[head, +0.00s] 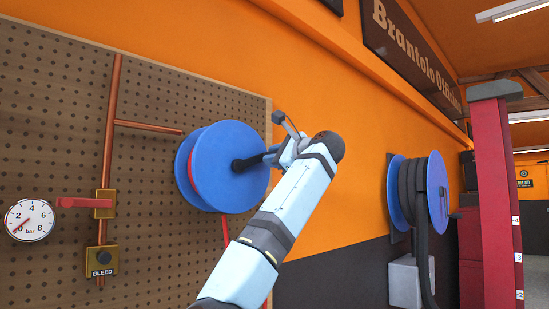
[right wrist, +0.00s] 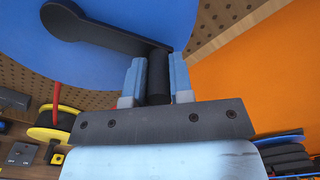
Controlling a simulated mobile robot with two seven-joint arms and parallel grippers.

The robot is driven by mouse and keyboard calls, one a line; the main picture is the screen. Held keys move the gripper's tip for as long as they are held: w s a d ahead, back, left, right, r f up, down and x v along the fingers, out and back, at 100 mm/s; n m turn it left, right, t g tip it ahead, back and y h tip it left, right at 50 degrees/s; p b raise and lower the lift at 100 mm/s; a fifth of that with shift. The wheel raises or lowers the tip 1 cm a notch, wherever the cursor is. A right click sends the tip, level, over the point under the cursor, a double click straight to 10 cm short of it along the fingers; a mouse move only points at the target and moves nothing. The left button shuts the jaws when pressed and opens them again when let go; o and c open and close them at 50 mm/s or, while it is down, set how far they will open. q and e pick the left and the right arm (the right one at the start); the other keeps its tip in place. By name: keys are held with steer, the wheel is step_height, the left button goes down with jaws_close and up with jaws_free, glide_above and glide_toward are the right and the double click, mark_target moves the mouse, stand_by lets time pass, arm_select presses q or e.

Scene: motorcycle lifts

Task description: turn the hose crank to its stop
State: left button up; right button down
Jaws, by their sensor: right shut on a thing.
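A blue hose reel (head: 215,180) with a red hose is mounted on the pegboard, left of centre in the head view. Its black crank (head: 243,163) runs from the hub toward the right. In the right wrist view the crank arm (right wrist: 110,38) crosses the blue disc and ends in a black cylindrical handle (right wrist: 159,82). My right gripper (head: 274,155) is at the handle end of the crank. In the right wrist view its two light-blue fingers (right wrist: 156,72) are shut on the handle, one on each side. My left gripper is not in view.
The pegboard (head: 60,130) carries copper pipes, a pressure gauge (head: 30,220), a red-lever valve (head: 85,203) and a BLEED block (head: 102,261). A second blue reel (head: 437,185) with black hose and a red post (head: 490,190) stand to the right.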

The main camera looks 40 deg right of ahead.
steer(key=c, duration=1)
jaws_free()
steer(key=shift+a, duration=0.25)
steer(key=shift+s+d, duration=0.2)
steer(key=shift+s, duration=0.35)
steer(key=s+b, duration=0.3)
steer(key=s, duration=0.9)
steer(key=shift+s+r+b, duration=0.1)
steer(key=shift+s+b, duration=0.3)
